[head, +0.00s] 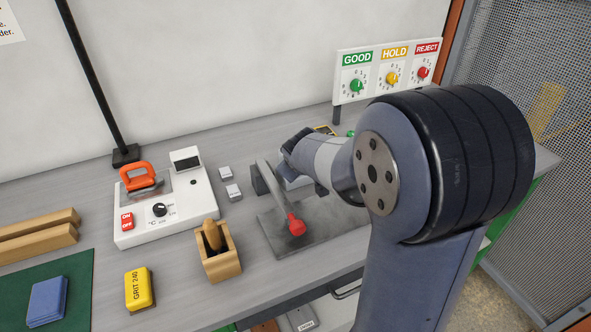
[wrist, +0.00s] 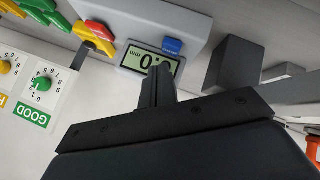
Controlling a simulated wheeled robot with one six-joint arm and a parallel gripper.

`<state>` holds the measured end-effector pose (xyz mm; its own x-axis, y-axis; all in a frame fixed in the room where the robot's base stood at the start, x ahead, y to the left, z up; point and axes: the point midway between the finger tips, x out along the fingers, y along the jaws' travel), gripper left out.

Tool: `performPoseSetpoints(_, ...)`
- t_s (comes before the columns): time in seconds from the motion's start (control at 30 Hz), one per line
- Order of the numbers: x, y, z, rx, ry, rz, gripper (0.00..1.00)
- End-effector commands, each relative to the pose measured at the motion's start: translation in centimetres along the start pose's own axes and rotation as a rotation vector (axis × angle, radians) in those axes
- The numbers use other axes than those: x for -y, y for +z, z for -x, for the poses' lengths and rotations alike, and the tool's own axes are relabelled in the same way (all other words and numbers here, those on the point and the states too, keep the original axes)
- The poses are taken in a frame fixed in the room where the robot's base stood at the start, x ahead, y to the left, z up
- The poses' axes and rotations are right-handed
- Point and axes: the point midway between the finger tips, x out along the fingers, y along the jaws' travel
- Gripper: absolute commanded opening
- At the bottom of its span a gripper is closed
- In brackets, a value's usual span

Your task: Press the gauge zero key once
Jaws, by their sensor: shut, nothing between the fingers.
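The gauge (wrist: 192,22) shows in the wrist view as a pale grey box with a green-grey display (wrist: 140,58), seen upside down, with digits and "mm". A blue key (wrist: 172,46) sits beside the display, its lettering too small to read. My gripper (wrist: 157,72) is shut and empty. Its dark fingertips overlap the display's lower edge in the picture, just below the blue key; I cannot tell whether they touch anything. In the head view my arm hides most of the gauge and the fingertips.
A dark block (wrist: 235,64) stands right of the gauge in the wrist view. Red, yellow and green pieces (wrist: 97,32) lie to its left.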

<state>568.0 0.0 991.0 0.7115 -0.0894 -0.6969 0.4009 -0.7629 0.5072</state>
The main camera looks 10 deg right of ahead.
Motion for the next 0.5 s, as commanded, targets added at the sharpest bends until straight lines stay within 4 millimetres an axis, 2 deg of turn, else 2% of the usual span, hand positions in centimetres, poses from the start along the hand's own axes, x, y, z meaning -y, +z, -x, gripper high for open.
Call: performPoseSetpoints(0.5,-2.5,-2.5,3.4,0.000,0.000,0.000,0.00)
